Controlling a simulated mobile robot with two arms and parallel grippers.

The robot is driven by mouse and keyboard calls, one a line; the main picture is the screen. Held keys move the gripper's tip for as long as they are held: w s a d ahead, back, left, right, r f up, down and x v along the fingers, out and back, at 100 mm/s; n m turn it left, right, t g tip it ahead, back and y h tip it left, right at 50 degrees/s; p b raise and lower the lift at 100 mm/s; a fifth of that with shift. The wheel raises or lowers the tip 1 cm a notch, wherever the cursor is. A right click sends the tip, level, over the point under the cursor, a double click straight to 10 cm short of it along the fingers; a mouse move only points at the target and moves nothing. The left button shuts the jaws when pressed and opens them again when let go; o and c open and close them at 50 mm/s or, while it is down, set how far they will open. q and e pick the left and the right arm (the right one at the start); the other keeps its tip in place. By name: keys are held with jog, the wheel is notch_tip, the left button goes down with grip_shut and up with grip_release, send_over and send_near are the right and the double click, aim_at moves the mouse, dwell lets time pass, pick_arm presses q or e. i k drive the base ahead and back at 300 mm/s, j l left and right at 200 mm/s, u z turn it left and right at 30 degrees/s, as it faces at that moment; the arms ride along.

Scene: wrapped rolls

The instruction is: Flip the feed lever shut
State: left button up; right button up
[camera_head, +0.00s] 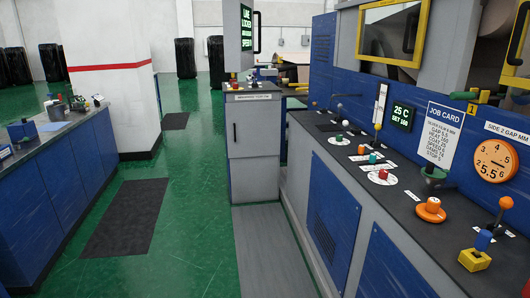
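Several levers and knobs stand on the dark control shelf (400,205) along the blue machine at right. A lever with an orange ball (506,202) stands at the near right, beside a yellow block with a blue top (475,258). A dark upright lever (376,132) and a white-topped one (340,134) stand farther back. The small labels are too blurred to tell which is the feed lever, or its setting. Neither of my grippers is in view.
An orange dial knob (431,208) and the job card sign (439,134) are at right. Green floor (190,215) with dark mats (125,218) is open between the left counter (62,170) and the machine.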

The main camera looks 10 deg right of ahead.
aim_at(346, 124)
jog(key=i+z, duration=0.4)
jog(key=i, duration=0.35)
jog(key=i+j+z, duration=0.2)
jog(key=i+z, duration=0.25)
jog(key=i, duration=0.3)
jog(key=i+j+z, duration=0.1)
jog(key=i+j, duration=0.95)
jog(key=i+j+z, duration=0.15)
jog(key=i+j, duration=0.35)
jog(key=j, duration=0.2)
